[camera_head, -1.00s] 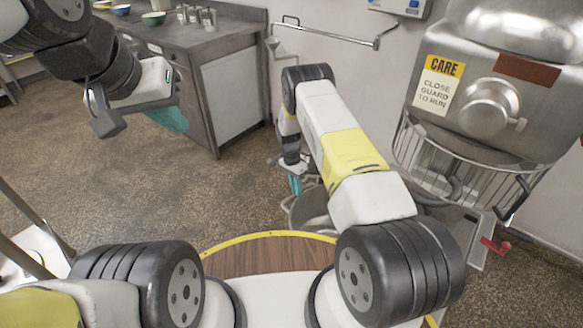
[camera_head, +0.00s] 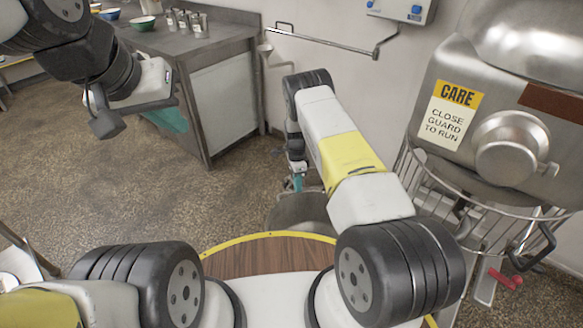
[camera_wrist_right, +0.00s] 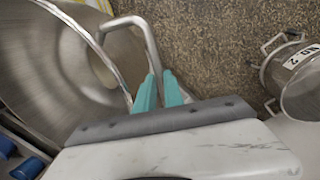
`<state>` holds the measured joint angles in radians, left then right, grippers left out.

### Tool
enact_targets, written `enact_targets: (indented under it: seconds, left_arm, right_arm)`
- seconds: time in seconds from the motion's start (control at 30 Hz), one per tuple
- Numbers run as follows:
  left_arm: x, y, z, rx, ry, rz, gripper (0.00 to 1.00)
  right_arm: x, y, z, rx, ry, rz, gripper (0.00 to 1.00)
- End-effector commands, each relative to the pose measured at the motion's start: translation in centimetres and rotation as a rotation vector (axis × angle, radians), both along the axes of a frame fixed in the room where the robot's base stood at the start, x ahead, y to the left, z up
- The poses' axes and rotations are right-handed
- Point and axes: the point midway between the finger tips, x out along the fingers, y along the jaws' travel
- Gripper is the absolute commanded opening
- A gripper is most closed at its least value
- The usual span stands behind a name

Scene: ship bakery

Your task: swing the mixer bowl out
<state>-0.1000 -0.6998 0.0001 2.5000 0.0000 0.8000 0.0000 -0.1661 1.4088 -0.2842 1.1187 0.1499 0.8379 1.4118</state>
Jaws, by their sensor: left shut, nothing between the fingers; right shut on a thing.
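The steel mixer bowl (camera_head: 296,212) is low beside the mixer, partly hidden by my right arm in the head view. It fills the left of the right wrist view (camera_wrist_right: 60,70), with its bent bar handle (camera_wrist_right: 140,30) on the rim. My right gripper (camera_head: 297,184) is shut on this handle, its teal fingers (camera_wrist_right: 159,90) around the bar's end. The steel mixer (camera_head: 450,130) stands at the right, with a wire guard (camera_head: 432,190) under its head. My left gripper (camera_head: 172,122) is shut and empty in the air at the upper left, away from the bowl.
A steel counter (camera_head: 215,45) with cups and bowls stands at the back left. A wall rail (camera_head: 325,38) is behind my right arm. A red lever (camera_head: 505,280) is low on the mixer. A numbered pot (camera_wrist_right: 300,85) shows in the wrist view. Speckled floor at left is open.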

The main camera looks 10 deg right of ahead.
Motion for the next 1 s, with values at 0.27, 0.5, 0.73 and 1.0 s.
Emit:
enact_targets:
  seconds: [0.27, 0.5, 0.73, 1.0]
  left_arm:
    - [0.0, 0.0, 0.0, 0.000, 0.000, 0.000, 0.00]
    - [0.0, 0.0, 0.0, 0.000, 0.000, 0.000, 0.00]
    - [0.0, 0.0, 0.0, 0.000, 0.000, 0.000, 0.00]
    - [0.0, 0.0, 0.0, 0.000, 0.000, 0.000, 0.00]
  right_arm:
    - [1.4, -1.4, -0.1, -0.003, 0.003, -0.064, 0.00]
    - [1.8, -1.7, -0.1, -0.002, 0.003, -0.083, 0.00]
    - [1.8, -1.7, -0.1, -0.001, 0.003, -0.085, 0.00]
    - [1.8, -1.6, -0.1, -0.001, 0.003, -0.085, 0.34]
